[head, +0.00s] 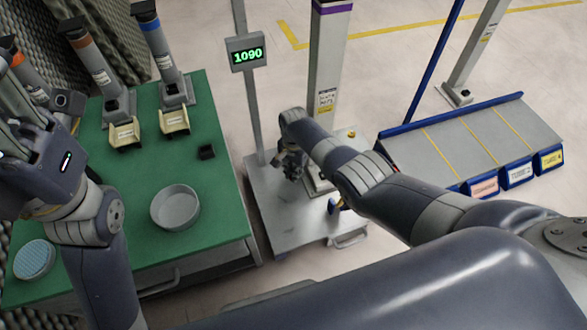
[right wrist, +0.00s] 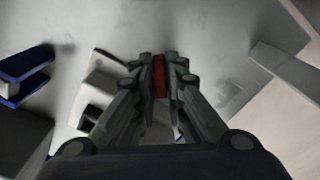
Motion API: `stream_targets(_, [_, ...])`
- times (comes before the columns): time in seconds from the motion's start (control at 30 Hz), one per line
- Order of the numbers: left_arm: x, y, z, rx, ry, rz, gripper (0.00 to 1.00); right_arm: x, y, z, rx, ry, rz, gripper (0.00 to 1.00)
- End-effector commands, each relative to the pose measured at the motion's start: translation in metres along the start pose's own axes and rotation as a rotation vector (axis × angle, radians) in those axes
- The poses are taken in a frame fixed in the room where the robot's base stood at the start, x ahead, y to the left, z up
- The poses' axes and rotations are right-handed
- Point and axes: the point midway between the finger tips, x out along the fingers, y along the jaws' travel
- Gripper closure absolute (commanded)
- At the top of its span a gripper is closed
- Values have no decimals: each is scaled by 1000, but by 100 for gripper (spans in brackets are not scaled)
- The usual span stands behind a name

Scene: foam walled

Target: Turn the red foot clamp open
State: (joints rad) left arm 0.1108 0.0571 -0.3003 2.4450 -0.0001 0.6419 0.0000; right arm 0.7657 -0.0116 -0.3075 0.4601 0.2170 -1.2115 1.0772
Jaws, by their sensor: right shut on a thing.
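The red foot clamp (right wrist: 158,77) shows in the right wrist view as a narrow red piece between the fingertips of my right gripper (right wrist: 160,85). The gripper is shut on it. In the head view my right gripper (head: 290,165) is low over the grey platform (head: 270,225), beside the foot of the pale post (head: 328,75). My arm and gripper hide the clamp there. The clamp's turn angle cannot be told. My left gripper (head: 22,135) is at the left edge, over the green table, cut off by the frame; its fingers are unclear.
The green table (head: 220,120) holds a round grey dish (head: 175,207), a small black block (head: 206,152) and dispensers with cream trays (head: 174,122). A display reading 1090 (head: 248,54) stands on a pole. A blue-edged sloped rack (head: 470,140) is at right. Open floor lies behind.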

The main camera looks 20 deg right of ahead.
Motion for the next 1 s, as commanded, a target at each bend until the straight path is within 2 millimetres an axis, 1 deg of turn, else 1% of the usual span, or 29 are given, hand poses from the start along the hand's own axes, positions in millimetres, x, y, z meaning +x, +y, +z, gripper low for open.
stream_targets(0.6, [-7, -1, 5, -3, -35, -8, 60, 0, 3, 0, -582, -2, 0, 100])
stream_targets(0.8, [-8, -1, 5, -4, -40, -12, 60, 0, 3, -1, -744, -2, 0, 100])
stream_targets(1.0, [-7, -2, 5, -4, -39, -14, 60, 0, 4, -1, -865, -1, -1, 100])
